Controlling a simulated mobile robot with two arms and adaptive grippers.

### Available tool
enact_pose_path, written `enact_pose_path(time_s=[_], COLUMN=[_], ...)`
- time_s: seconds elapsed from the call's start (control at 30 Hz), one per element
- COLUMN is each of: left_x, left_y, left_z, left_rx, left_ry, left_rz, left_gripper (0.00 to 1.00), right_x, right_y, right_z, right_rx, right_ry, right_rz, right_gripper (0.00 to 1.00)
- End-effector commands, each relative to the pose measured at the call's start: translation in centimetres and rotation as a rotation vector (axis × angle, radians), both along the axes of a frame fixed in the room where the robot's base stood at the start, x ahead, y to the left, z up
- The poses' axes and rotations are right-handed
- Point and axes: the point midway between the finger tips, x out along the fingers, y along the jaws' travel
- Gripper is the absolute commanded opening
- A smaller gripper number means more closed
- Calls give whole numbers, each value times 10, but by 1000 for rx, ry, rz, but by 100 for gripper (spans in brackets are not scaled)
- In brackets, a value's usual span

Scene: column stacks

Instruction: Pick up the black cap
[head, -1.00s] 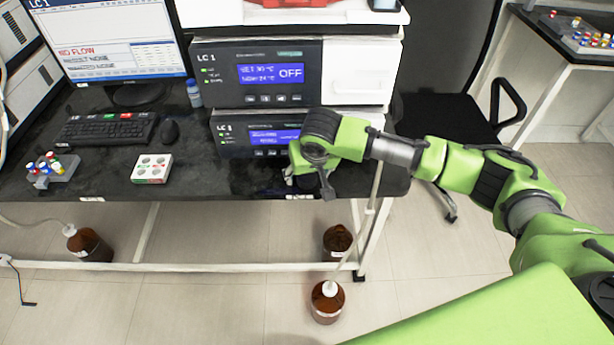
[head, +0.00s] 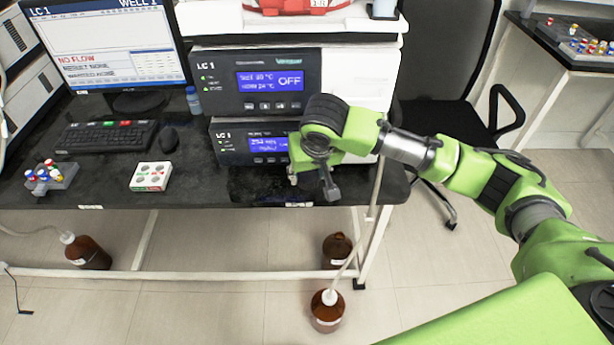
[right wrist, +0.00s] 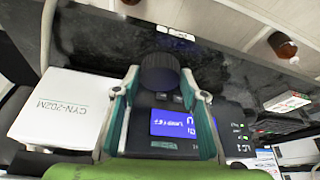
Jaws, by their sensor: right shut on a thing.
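The black cap (right wrist: 160,72) shows in the right wrist view as a short, round, dark cap with a ridged side. It sits between the fingertips of my right gripper (right wrist: 160,84), which is shut on it. In the head view my right gripper (head: 314,166) is over the front edge of the black bench (head: 235,184), in front of the lower instrument. My left gripper is not in view.
Two stacked LC instruments (head: 222,88) stand close behind the gripper. A white vial tray (head: 150,187), keyboard (head: 105,137) and mouse (head: 168,138) lie to the left. Brown bottles (head: 337,250) stand on the floor and a tube runs up past the bench edge.

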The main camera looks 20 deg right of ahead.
Motion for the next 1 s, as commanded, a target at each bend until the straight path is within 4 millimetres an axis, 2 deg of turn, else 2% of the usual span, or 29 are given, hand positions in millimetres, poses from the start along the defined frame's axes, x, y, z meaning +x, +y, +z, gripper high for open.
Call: enact_pose_path(time_s=[0.03, 0.13, 0.3, 0.5, 0.7, 1.0], left_x=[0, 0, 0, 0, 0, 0], left_y=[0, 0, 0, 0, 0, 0], left_z=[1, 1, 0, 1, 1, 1], left_rx=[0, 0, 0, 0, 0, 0], left_ry=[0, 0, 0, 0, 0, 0], left_rz=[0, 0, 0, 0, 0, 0], left_gripper=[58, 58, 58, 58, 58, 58], right_x=[-9, -29, -68, -99, -111, -112], right_y=[2, 6, 12, 17, 18, 18], right_z=[13, 34, 49, 63, 69, 69], right_rx=[1, 1, 1, 1, 0, 0], right_ry=[-4, -4, -3, -2, -1, -1], right_rz=[4, 5, 5, 3, 0, 0], right_gripper=[27, 27, 27, 27, 27, 27])
